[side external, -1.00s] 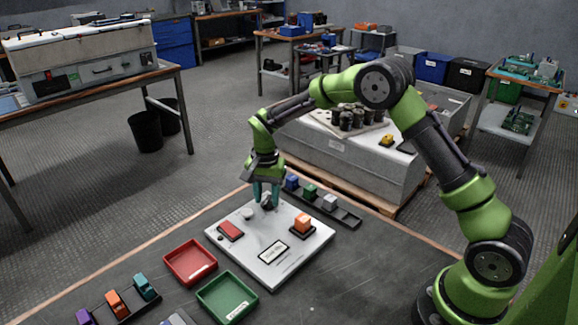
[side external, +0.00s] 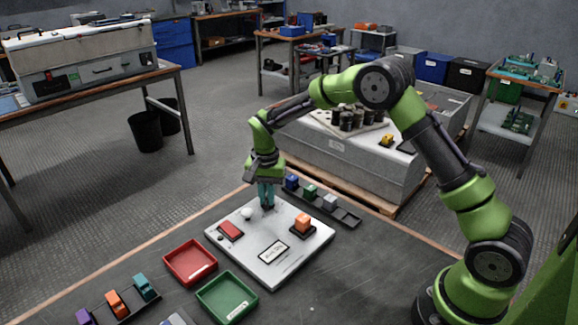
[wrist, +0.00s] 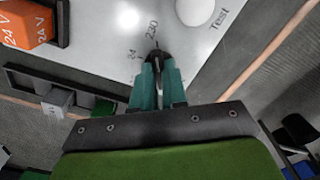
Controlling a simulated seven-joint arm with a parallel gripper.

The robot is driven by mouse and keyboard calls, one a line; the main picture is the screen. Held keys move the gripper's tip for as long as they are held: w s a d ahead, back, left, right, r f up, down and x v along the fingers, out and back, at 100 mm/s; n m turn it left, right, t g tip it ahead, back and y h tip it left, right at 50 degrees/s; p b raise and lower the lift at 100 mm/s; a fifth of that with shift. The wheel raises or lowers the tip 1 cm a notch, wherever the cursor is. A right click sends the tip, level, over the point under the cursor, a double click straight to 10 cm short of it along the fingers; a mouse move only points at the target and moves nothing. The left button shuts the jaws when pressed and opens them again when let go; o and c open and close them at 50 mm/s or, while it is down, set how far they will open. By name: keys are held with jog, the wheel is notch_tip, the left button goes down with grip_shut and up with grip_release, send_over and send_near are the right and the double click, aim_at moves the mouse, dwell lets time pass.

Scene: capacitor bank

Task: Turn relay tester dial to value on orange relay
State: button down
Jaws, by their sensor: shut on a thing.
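The relay tester (side external: 285,262) is a flat white panel on the dark table. The orange relay (side external: 303,221) sits in a black socket on its right side; in the wrist view the relay (wrist: 27,22) reads "24 V". My gripper (side external: 266,204) points down at the panel's back part. In the wrist view my gripper (wrist: 159,68) has its teal fingers shut on the black dial (wrist: 157,54). The dial's tip lies close to the printed "230", with "24" to the left. The fingers hide part of the dial.
A white round button (wrist: 195,9) marked TEST is beside the dial. A red block (side external: 231,230) sits on the panel's left. A rack of relays (side external: 345,216) stands behind; red (side external: 190,262) and green (side external: 227,298) trays lie in front.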

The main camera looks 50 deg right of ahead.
jog(key=n, duration=0.5)
jog(key=shift+n, duration=0.4)
jog(key=n, duration=0.5)
jog(key=shift+n, duration=0.3)
jog(key=c, duration=1.2)
grip_release()
jog(key=shift+o, duration=0.2)
notch_tip(320, 180, up, 17)
